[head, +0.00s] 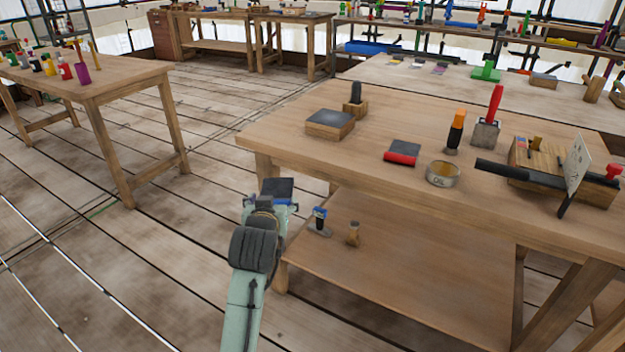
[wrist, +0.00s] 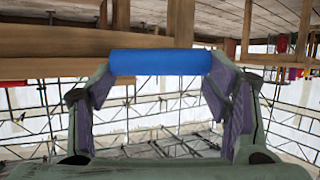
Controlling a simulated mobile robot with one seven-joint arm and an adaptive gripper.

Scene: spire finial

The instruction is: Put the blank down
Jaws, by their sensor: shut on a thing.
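My gripper (head: 270,200) is in front of the near left corner of the wooden workbench (head: 430,200), apart from it. It is shut on a piece with a dark flat top and blue edge, which I take to be the blank (head: 277,188). In the wrist view a blue rounded bar of the blank (wrist: 160,62) spans between the two purple-padded fingers of my gripper (wrist: 160,90). The rest of the blank is hidden there. In the head view the gripper and wrist hide its lower part.
On the workbench are a dark-topped wooden block (head: 330,123), a dark piece with a red edge (head: 402,153), a tin (head: 443,174) and upright tools. The front left of its top is bare. The lower shelf (head: 390,275) holds two small items. A side table (head: 110,80) stands left.

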